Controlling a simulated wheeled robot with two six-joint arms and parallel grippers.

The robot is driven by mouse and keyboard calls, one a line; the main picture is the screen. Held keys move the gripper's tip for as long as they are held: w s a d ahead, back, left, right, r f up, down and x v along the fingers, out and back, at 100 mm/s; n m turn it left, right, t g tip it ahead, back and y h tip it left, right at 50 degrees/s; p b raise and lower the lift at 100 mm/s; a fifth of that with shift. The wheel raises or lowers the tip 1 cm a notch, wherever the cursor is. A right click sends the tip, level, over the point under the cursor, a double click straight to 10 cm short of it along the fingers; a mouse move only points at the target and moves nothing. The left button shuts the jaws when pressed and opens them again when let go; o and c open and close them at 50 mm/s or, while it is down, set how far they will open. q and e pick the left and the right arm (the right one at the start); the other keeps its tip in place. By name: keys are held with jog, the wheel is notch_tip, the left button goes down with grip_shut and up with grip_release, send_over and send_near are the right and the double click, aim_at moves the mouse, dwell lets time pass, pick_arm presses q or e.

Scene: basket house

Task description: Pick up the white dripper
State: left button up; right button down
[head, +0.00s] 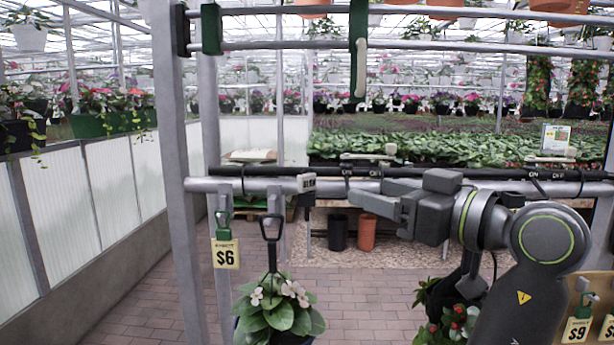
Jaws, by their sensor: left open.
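A pale, elongated fitting (368,156) lies along the black pipe near the middle of the head view. A similar pale fitting (550,159) is farther right on the pipe. I cannot tell which of these is the white dripper. My other gripper is not in view.
A grey rail (240,186) and black pipe (270,172) run across the view. A potted plant with pale flowers (280,310) hangs at lower centre; a red-flowered plant (455,325) is beside my arm. A $6 tag (226,254) hangs left. Brick floor (140,290) is clear at lower left.

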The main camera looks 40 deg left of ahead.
aim_at(310, 177)
pick_arm(q)
jog(key=p+x, duration=0.3)
jog(key=x, duration=0.7)
jog(key=shift+p, duration=0.4)
jog(key=p+x, duration=0.3)
jog(key=x, duration=0.1)
jog(key=shift+a+f, duration=0.1)
jog(key=shift+a, duration=0.3)
jog(key=shift+a+f+p, duration=0.15)
jog(key=shift+a+p, duration=0.1)
jog(key=shift+p, duration=0.05)
jog(key=shift+w+d, duration=0.1)
jog(key=shift+d, duration=0.05)
jog(key=c, duration=0.9)
